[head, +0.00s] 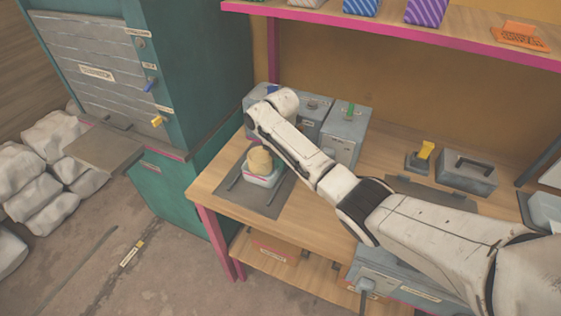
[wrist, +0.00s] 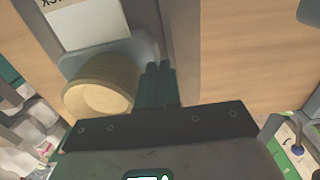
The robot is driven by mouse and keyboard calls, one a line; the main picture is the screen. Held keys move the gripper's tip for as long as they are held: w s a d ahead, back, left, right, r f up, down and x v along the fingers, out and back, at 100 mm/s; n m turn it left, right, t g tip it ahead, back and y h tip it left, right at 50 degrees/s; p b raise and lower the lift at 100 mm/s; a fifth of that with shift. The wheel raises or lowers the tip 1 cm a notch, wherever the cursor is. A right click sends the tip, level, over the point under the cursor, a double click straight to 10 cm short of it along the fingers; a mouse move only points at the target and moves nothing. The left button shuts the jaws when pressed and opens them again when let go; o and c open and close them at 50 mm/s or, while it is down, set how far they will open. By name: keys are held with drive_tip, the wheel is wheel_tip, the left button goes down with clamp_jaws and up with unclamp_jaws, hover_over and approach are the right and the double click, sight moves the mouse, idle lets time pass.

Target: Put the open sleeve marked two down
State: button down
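A tan, rounded hollow piece (head: 260,161) sits over a pale tray-like base (head: 262,179) on the dark grey mat (head: 250,199) at the left of the bench. In the wrist view a tan open cup-like piece (wrist: 101,92) shows its round mouth. I cannot make out a two on it, so I cannot tell whether it is the sleeve. My gripper's dark body (wrist: 160,128) fills the bottom of the wrist view, close to this piece.
Grey metal boxes (head: 346,130) stand behind the mat. A teal cabinet (head: 205,75) with levers is at left. A pink-edged shelf (head: 400,33) overhangs the bench.

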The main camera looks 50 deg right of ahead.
drive_tip(key=shift+f, duration=0.1)
drive_tip(key=shift+f, duration=0.1)
drive_tip(key=c, duration=1.3)
unclamp_jaws()
drive_tip(key=shift+c, duration=0.2)
wheel_tip(320, 180, up, 12)
drive_tip(key=shift+r, duration=0.2)
